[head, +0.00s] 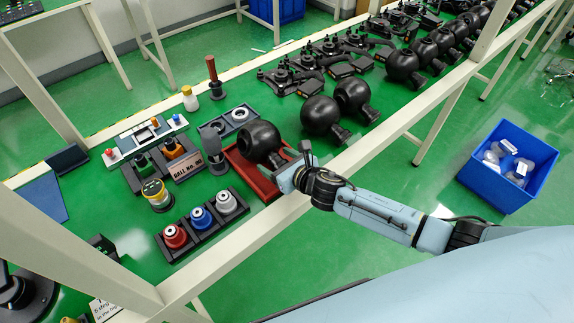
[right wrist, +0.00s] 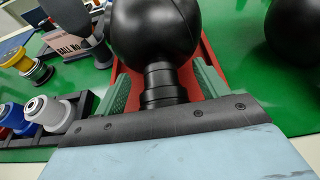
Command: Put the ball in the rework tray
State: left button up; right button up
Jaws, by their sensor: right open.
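A black ball (head: 262,140) with a ribbed neck is at the red tray (head: 238,166), over its inside. In the right wrist view the ball (right wrist: 158,28) fills the top middle, with red tray surface (right wrist: 207,62) showing behind and beside it. My right gripper (head: 285,168) is at the tray's near right side. Its green fingers (right wrist: 163,88) stand apart on either side of the ball's neck, with gaps showing. The ball's underside is hidden, so its contact with the tray floor cannot be seen. My left gripper is not seen.
Two similar black balls (head: 321,117) stand to the right on the bench, with more behind. Dark holders with red, blue and grey parts (head: 201,217) lie left of the tray. A "BALL No." sign (head: 187,166) stands close by. A pale frame rail runs under my right arm.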

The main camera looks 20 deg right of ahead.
jog(key=p+v, duration=0.1)
jog(key=v, duration=1.1)
jog(key=shift+p, duration=0.3)
